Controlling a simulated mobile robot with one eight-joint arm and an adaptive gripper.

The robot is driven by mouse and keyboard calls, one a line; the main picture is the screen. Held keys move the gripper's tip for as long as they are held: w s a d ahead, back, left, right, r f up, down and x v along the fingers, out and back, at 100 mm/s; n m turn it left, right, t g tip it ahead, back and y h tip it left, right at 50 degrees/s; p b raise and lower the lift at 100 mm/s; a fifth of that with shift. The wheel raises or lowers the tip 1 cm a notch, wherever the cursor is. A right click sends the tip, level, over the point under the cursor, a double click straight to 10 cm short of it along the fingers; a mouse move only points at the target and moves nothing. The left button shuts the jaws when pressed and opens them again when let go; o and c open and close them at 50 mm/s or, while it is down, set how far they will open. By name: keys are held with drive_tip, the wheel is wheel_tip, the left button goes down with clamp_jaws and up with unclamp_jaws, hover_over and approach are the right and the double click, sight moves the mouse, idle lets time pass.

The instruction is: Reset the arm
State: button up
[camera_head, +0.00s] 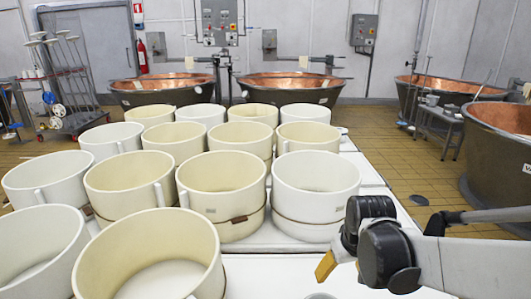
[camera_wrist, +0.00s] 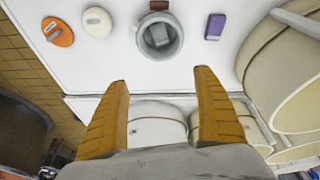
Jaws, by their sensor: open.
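My gripper (camera_wrist: 161,77) is open in the wrist view, with two orange-brown fingers spread apart and nothing between them. In the head view my gripper (camera_head: 326,265) shows at the lower right, one finger visible, above a white table (camera_head: 270,275). My arm comes in from the right edge. Past the fingertips in the wrist view, a grey-white mug (camera_wrist: 179,42) stands on the table with something dark inside. The fingers are apart from it.
Near the mug lie an orange disc (camera_wrist: 62,40), a cream disc (camera_wrist: 97,29) and a purple block (camera_wrist: 214,27). Several cream tubs (camera_head: 220,180) crowd the table's left and middle. Copper vats (camera_head: 290,90) stand behind and at the right. Tiled floor (camera_head: 385,140) lies open between.

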drive_tip(key=s+r+m+t, duration=0.1)
drive_tip(key=s+r+t, duration=0.1)
drive_tip(key=s+r, duration=0.2)
drive_tip(key=s+r+m+t, duration=0.1)
drive_tip(key=s+r, duration=0.3)
drive_tip(key=s, duration=0.6)
drive_tip(key=shift+t, duration=0.4)
